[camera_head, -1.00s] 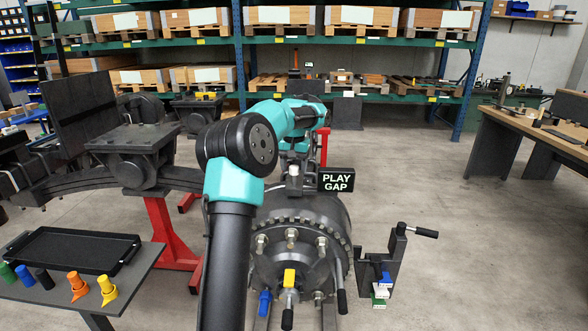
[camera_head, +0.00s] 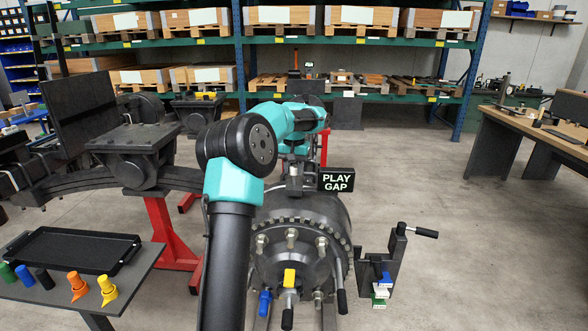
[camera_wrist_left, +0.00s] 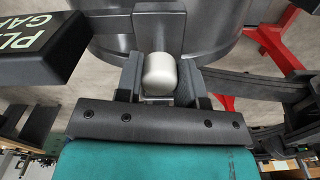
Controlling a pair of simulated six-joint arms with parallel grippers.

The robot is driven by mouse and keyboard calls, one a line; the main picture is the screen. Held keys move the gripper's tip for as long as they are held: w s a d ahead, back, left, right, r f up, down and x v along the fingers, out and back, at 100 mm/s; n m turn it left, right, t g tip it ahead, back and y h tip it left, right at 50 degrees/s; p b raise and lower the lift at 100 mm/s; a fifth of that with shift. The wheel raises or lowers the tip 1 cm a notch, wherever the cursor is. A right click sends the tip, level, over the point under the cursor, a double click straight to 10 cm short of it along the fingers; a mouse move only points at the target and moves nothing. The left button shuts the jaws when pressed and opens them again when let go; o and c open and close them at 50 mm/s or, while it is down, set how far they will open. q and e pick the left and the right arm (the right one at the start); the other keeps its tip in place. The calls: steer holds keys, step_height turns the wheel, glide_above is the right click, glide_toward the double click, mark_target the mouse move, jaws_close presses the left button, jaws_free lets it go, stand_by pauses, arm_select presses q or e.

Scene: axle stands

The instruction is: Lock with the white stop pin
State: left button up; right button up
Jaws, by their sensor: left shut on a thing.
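The white stop pin (camera_wrist_left: 160,75) is a pale, rounded cylinder between my left gripper's fingers in the left wrist view. My left gripper (camera_head: 294,178) is at the top of the big dark hub (camera_head: 312,215) in the head view, just left of the PLAY GAP sign (camera_head: 336,180). The left gripper (camera_wrist_left: 160,88) is shut on the pin. The pin's far end is hidden behind its own head, so its depth in the fixture cannot be told. My right gripper is not in view.
A side table with a black tray (camera_head: 40,233) and several coloured pieces (camera_head: 78,287) stands at the lower left. A red stand (camera_head: 168,235) carries a dark axle beam. A bracket with a handle (camera_head: 396,255) is right of the hub. The floor at right is open.

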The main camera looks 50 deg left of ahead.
mark_target(294, 167)
arm_select(q)
jaws_close()
steer(key=shift+f, duration=1.35)
steer(key=o, duration=1)
jaws_free()
steer(key=shift+r, duration=0.1)
step_height(294, 167, up, 17)
steer(key=shift+r, duration=0.15)
